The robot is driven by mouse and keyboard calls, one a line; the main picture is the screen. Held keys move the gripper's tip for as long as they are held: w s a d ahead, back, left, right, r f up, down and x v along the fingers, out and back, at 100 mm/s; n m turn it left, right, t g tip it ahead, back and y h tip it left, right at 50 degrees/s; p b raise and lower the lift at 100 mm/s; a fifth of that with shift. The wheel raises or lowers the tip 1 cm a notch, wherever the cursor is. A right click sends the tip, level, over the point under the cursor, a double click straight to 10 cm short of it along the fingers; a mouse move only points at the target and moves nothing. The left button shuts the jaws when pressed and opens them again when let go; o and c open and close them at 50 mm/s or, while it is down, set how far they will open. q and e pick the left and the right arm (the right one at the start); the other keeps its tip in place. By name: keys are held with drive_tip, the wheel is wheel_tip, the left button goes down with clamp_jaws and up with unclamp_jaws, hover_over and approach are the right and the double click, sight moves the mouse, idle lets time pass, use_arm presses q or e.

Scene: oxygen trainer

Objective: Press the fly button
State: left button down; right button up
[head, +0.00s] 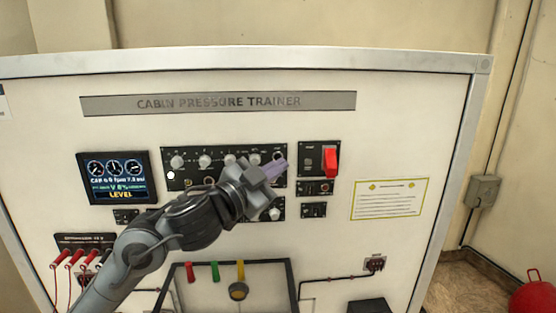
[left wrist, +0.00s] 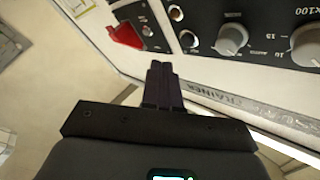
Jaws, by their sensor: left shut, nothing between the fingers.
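The black control panel (head: 220,150) with a row of grey knobs sits in the middle of the white trainer board. I cannot read which control is the fly button. My left gripper (head: 277,168) is shut and empty, in front of the panel's right end, and hides part of it. In the left wrist view its closed fingers (left wrist: 162,85) point at the panel edge. There, two small round controls, an upper one (left wrist: 176,13) and a lower one (left wrist: 188,40), lie just beyond the fingertips, beside a grey knob (left wrist: 231,39). I cannot tell whether the fingers touch the panel. My right gripper is not in view.
A red switch cover (head: 331,162) is on the small panel right of my left gripper; it also shows in the left wrist view (left wrist: 125,32). A display screen (head: 117,177) is at the left. Colored levers (head: 215,271) are below. A yellow-bordered placard (head: 389,199) is at the right.

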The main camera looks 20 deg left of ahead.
sight(278, 157)
use_arm(q)
drive_tip(key=shift+w+a, duration=0.4)
drive_tip(key=shift+w, duration=0.45)
idle(0.6)
idle(0.9)
drive_tip(key=shift+w+a, duration=0.15)
drive_tip(key=shift+w, duration=0.2)
idle(0.4)
